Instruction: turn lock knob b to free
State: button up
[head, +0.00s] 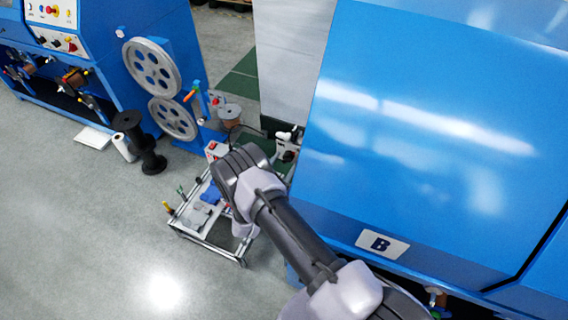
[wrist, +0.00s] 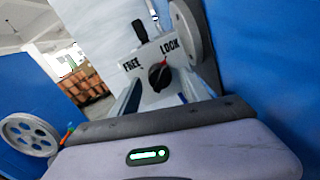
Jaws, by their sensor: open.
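The lock knob (wrist: 158,76) is a black round knob with a red pointer, on a pale panel in the middle of the wrist view. The word FREE stands to its left and LOCK to its upper right. The red pointer is tilted up and right, toward LOCK. My gripper (wrist: 163,94) is open below and in front of the knob, with no visible contact. In the head view my dark wrist hides the knob.
A low metal cart (head: 245,262) with small parts stands below my wrist. A blue machine with grey pulleys (head: 152,67) and a black spool (head: 140,140) are at the left. The floor at lower left is clear.

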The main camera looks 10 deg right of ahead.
grip_shut()
jog(key=shift+f+n+b, duration=0.1)
jog(key=shift+n+b, duration=0.2)
jog(key=n+b, duration=0.2)
jog(key=n, duration=0.1)
jog(key=shift+f, duration=0.1)
jog(key=n+b, duration=0.3)
jog(key=n, duration=0.2)
jog(key=shift+n+t, duration=0.3)
jog(key=shift+s+d+n+t+y+b, duration=0.1)
jog(key=shift+n+t+y+b, duration=0.25)
jog(key=shift+n+b, duration=2.9)
jog(key=n+p, duration=0.3)
